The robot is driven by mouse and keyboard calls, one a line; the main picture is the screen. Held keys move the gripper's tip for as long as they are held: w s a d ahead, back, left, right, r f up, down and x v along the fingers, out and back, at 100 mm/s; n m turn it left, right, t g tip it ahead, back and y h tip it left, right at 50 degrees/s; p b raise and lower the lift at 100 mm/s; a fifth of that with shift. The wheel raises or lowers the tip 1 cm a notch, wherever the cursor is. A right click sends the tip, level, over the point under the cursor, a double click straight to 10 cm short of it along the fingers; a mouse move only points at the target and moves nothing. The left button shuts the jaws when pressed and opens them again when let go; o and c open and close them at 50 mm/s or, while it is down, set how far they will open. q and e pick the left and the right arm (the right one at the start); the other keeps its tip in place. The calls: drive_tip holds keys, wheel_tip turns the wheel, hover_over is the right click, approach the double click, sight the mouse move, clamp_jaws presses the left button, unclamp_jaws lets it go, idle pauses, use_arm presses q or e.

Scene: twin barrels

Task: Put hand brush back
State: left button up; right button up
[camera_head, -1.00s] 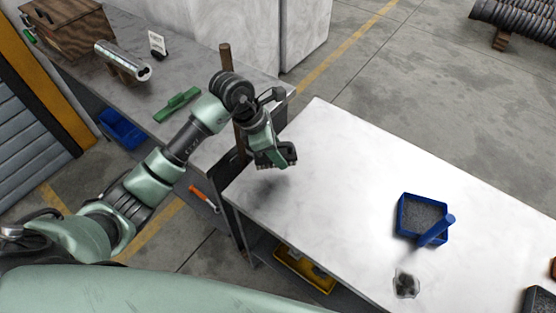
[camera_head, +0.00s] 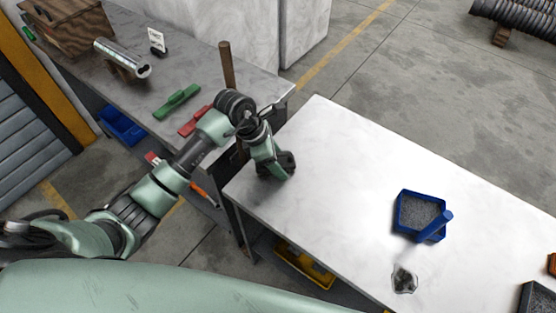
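A blue handle (camera_head: 435,226) leans over the near right rim of a square blue tray (camera_head: 401,212) filled with grey grains, on the white table. Whether this handle belongs to the hand brush I cannot tell. A green handled item (camera_head: 177,101) and a red one (camera_head: 194,121) lie on the grey bench at the left; either could be a brush, but bristles are not clear. My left gripper (camera_head: 284,170) hangs over the left corner of the white table, pointing down, apart from the tray. Its fingers are too small and dark to read. My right gripper is not in view.
The white table (camera_head: 330,150) is clear between my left gripper and the tray. A small dark patch (camera_head: 404,280) lies near its front edge. A wooden post (camera_head: 227,66) stands at the bench's end. A yellow bin (camera_head: 305,267) sits below the table.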

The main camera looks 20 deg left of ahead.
use_arm(q)
drive_tip(key=shift+r, duration=0.15)
drive_tip(key=shift+a+r, duration=0.15)
drive_tip(key=shift+r, duration=0.1)
drive_tip(key=b+v, duration=0.2)
drive_tip(key=v, duration=0.8)
drive_tip(key=shift+a+r, duration=0.15)
drive_tip(key=shift+r, duration=0.1)
drive_tip(key=shift+s+a+r, duration=0.15)
drive_tip(key=shift+r, duration=0.25)
